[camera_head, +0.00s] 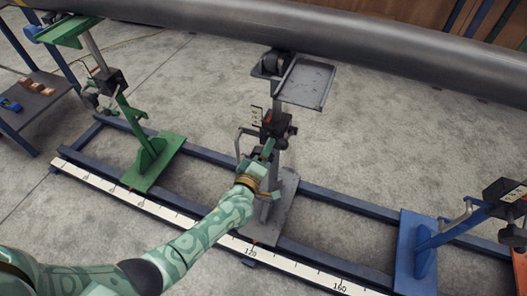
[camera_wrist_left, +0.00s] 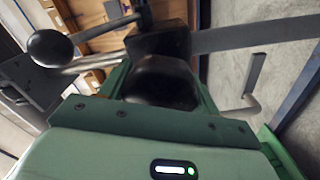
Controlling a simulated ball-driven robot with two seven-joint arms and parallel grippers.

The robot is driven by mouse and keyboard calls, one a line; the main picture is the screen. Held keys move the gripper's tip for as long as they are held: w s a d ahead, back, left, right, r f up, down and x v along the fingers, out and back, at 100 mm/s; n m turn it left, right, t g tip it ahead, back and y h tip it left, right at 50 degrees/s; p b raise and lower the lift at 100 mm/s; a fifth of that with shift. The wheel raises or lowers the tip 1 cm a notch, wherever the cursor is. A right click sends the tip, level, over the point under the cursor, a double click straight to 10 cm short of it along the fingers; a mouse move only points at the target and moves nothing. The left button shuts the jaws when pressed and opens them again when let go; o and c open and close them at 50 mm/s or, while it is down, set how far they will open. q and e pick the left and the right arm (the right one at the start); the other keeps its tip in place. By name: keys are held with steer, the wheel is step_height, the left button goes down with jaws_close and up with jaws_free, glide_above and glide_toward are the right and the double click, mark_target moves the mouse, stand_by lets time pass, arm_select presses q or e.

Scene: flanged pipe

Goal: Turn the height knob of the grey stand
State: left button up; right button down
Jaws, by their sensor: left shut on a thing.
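The grey stand (camera_head: 272,210) stands upright in the middle of the head view on the blue rail frame. Its post carries a dark clamp block (camera_head: 277,124) with a small scale plate and a bent crank handle beside it. My left gripper (camera_head: 267,150) is at the front of the post, just below this block. In the left wrist view its green fingers (camera_wrist_left: 160,97) are shut on a rounded black knob (camera_wrist_left: 160,78) between them. The knob is mostly hidden by the gripper in the head view. My right gripper is not in view.
A long grey pipe (camera_head: 330,38) crosses above. A green stand (camera_head: 153,160) is at left and a blue stand (camera_head: 416,250) at right. A grey tray (camera_head: 306,84) juts from the stand's top. A ball-ended lever (camera_wrist_left: 48,47) shows close to the gripper.

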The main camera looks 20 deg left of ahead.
arm_select(q)
steer(key=shift+s+f, duration=0.1)
steer(key=shift+f, duration=0.05)
steer(key=o, duration=1)
steer(key=shift+s, duration=0.2)
steer(key=shift+s+a+p, duration=0.15)
steer(key=shift+s+p, duration=1.2)
steer(key=shift+s, duration=2.65)
steer(key=shift+s+a+p, duration=0.1)
steer(key=shift+s+p, duration=1.2)
steer(key=shift+s, duration=2.65)
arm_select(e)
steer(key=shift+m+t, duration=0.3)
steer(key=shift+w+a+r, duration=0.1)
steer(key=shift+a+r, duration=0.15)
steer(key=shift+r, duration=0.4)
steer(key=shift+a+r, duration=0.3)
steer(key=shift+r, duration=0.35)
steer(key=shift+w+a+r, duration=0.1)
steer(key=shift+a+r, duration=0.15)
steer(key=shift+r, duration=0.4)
